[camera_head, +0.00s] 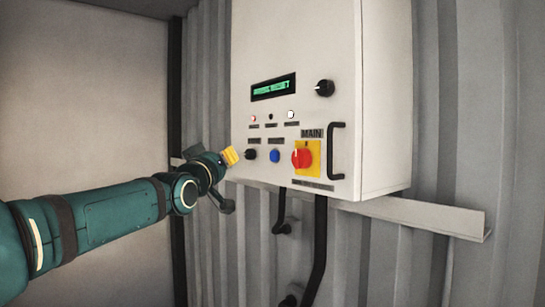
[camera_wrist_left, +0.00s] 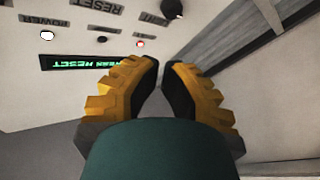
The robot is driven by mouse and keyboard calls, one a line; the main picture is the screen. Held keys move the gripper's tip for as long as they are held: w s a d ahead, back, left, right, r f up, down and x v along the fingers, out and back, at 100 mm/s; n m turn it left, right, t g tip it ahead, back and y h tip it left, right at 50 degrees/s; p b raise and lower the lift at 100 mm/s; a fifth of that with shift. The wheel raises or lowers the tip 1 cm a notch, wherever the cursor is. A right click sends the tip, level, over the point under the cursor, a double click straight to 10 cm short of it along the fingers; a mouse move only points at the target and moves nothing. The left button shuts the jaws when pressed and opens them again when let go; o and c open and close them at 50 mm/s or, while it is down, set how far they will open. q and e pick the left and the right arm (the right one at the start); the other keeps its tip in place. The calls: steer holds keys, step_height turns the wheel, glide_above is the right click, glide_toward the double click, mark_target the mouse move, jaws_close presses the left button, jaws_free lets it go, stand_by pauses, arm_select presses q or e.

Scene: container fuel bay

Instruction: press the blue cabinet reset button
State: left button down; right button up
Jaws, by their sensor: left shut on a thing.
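The blue button (camera_head: 275,156) is on the lower front of the pale control cabinet (camera_head: 310,50), between a black knob (camera_head: 251,154) and the red MAIN switch (camera_head: 302,158). My left gripper (camera_head: 230,155) has yellow fingers and is just left of the black knob, short of the blue button. There, the black knob (camera_wrist_left: 172,8) is beyond the fingertips. I cannot make out the blue button in that view. My right gripper is not in view.
A lit green display (camera_head: 273,87) and small lamps are above the button row. A black handle (camera_head: 336,150) is at the cabinet's right side. Black cables (camera_head: 318,240) hang below, along with a pale rail (camera_head: 430,217). Corrugated wall stands behind.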

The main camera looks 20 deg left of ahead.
mark_target(274, 156)
arm_select(q)
steer(key=w+d+p, duration=0.4)
steer(key=w+p, duration=0.2)
steer(key=w, duration=0.1)
steer(key=shift+w+d, duration=0.2)
steer(key=shift+w, duration=0.15)
stand_by(1.4)
steer(key=shift+w+d, duration=0.25)
steer(key=shift+w, duration=0.1)
steer(key=shift+w+d, duration=0.2)
steer(key=shift+w, duration=0.15)
stand_by(1.0)
steer(key=shift+s+a+f+b, duration=0.15)
steer(key=shift+s+a+b, duration=0.05)
steer(key=shift+s+b, duration=0.2)
steer(key=shift+s+a+b, duration=0.2)
steer(key=shift+s+b, duration=0.1)
